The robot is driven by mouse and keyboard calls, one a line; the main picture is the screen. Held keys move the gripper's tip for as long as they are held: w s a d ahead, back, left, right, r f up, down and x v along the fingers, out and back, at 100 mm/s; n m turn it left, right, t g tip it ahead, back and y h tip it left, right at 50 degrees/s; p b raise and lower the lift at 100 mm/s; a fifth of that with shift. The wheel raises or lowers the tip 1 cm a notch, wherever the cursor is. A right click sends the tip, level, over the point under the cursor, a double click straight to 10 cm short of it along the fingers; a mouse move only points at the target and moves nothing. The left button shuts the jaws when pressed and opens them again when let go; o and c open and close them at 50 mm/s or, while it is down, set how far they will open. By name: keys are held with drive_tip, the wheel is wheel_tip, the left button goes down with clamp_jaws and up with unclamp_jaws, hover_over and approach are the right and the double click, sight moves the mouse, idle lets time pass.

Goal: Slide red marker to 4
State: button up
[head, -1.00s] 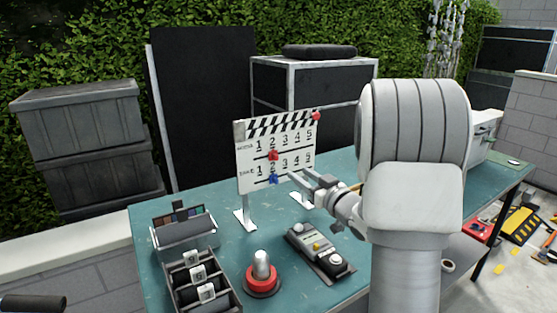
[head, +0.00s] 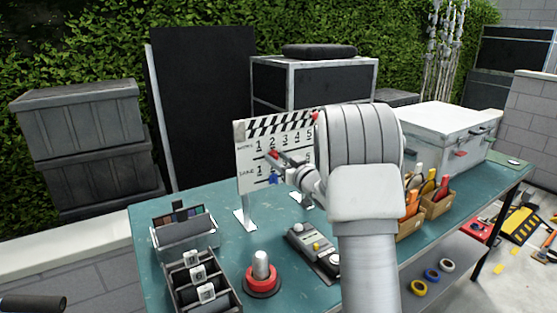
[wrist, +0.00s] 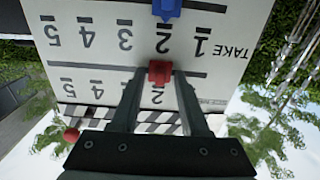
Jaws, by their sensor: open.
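The white clapperboard (head: 246,180) stands upright on the table, with a row of numbers 1 to 5 above a TAKE row. The red marker (wrist: 159,73) is at the 2 of the upper row; the wrist view shows the board upside down. My gripper (wrist: 157,76) is open, with one finger on each side of the red marker. In the head view my gripper (head: 277,157) is at the board's face, and my arm hides the board's right part. The blue marker (wrist: 167,8) is on the TAKE row near 2; it also shows in the head view (head: 273,179).

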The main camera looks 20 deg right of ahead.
clamp_jaws()
drive_tip(key=shift+d, duration=0.1)
idle(1.2)
